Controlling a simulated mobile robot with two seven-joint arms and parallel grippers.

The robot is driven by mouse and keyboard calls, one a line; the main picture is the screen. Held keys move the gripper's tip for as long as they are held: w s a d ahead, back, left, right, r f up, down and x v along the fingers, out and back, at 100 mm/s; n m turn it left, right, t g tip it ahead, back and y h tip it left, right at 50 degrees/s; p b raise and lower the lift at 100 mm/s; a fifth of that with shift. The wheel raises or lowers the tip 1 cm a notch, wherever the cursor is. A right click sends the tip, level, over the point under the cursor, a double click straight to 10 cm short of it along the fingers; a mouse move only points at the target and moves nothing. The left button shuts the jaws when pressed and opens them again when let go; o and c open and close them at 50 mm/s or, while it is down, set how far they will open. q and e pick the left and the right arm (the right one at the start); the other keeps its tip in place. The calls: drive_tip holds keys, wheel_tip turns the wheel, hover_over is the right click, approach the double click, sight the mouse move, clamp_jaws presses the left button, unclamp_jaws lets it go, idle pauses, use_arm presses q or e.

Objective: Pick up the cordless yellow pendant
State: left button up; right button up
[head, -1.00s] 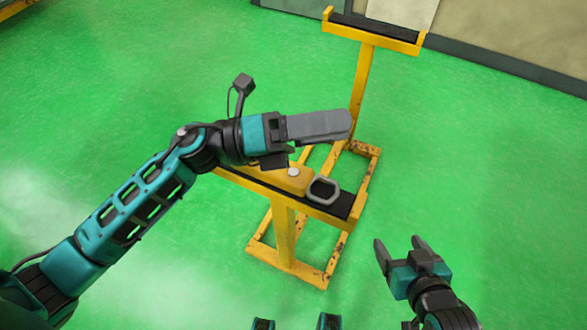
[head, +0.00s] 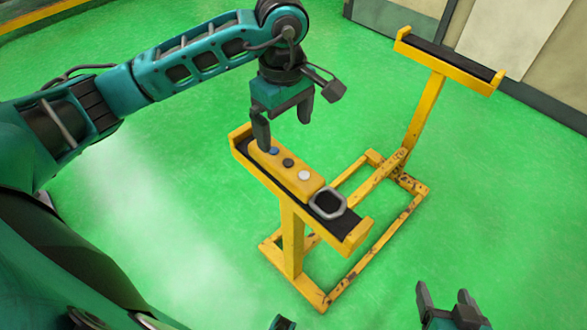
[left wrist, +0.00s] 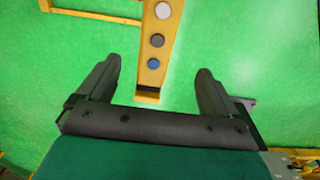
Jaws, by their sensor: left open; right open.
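The yellow pendant (head: 287,172) is a long box with blue, black and white buttons on its top and a grey ring at its right end. It lies along the black-topped ledge of the yellow stand (head: 357,238). My left gripper (head: 284,128) is open, pointing down over the pendant's blue-button end, with one finger close to it; I cannot tell if they touch. In the left wrist view, the pendant (left wrist: 157,60) shows between the open fingers (left wrist: 158,72), and its ring is out of frame. My right gripper (head: 442,296) is open and empty at the lower right, away from the stand.
The stand's taller post carries a second, bare black-topped ledge (head: 450,62) at the back right. Its yellow base frame (head: 385,235) rests on the green floor (head: 480,180), which is open around it. A wall with panels (head: 515,40) stands behind.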

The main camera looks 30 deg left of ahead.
use_arm(q)
hover_over(287, 162)
drive_tip(key=f, duration=0.6)
drive_tip(key=shift+s+f, duration=0.1)
drive_tip(key=shift+s, duration=0.25)
drive_tip(key=shift+w+f+b, duration=0.15)
drive_tip(key=shift+f+b, duration=0.15)
drive_tip(key=shift+f, duration=1.2)
drive_tip(key=shift+w+f+b, duration=0.15)
drive_tip(key=shift+f+b, duration=0.1)
drive_tip(key=shift+f, duration=1.2)
drive_tip(key=shift+c, duration=0.2)
drive_tip(key=shift+r, duration=0.1)
drive_tip(key=c, duration=1.4)
